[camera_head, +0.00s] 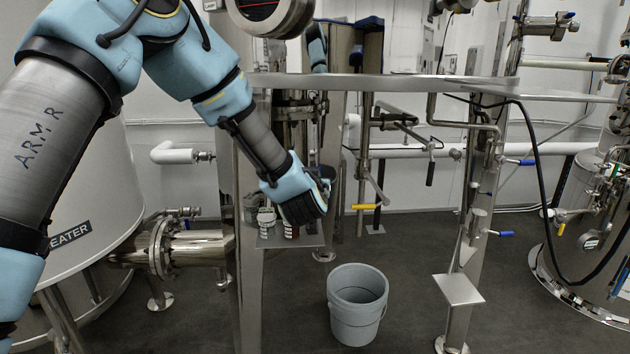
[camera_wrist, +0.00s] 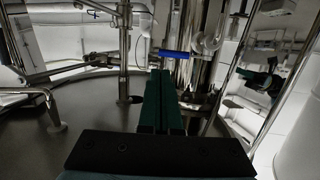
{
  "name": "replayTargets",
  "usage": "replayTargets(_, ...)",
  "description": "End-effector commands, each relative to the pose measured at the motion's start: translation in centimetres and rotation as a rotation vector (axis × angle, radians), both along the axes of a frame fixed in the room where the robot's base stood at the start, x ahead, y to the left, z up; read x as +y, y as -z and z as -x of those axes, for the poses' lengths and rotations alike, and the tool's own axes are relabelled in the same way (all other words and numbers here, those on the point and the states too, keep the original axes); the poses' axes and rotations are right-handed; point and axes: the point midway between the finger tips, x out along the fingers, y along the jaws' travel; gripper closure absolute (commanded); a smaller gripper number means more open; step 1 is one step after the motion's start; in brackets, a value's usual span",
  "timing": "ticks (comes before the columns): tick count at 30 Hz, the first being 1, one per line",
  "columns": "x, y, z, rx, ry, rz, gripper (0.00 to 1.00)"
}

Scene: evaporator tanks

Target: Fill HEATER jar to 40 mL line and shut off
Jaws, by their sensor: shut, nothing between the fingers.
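The large white tank at the left carries a partly covered label (camera_head: 70,234) reading "EATER". A small pale jar with dark markings (camera_head: 266,222) stands on a small metal shelf (camera_head: 268,241) to the right of the tank's flanged pipe. A dark reddish jar (camera_head: 291,229) shows beside it, partly hidden by my gripper. Their labels and fill levels are too small to read. My gripper (camera_head: 318,203) is just above and right of the jars. In the wrist view its green fingers (camera_wrist: 160,88) are together and empty, pointing toward a blue valve handle (camera_wrist: 175,54).
A grey bucket (camera_head: 357,312) stands on the floor below. A yellow-handled valve (camera_head: 366,206) hangs right of my gripper. Steel posts and a horizontal beam (camera_head: 400,82) frame the area. A second small shelf (camera_head: 458,289) stands at the right.

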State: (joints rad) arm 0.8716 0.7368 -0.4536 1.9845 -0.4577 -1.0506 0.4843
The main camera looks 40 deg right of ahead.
Motion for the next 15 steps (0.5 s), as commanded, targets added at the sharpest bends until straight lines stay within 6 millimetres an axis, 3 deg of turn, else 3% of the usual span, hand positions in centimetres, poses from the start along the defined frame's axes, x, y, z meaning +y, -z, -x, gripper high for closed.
replayTargets(6, 2.1, -0.6, 2.7, -0.001, 0.001, 0.002, 1.00)
replayTargets(15, 3.0, -1.0, 3.8, 0.001, 0.000, 0.001, 1.00)
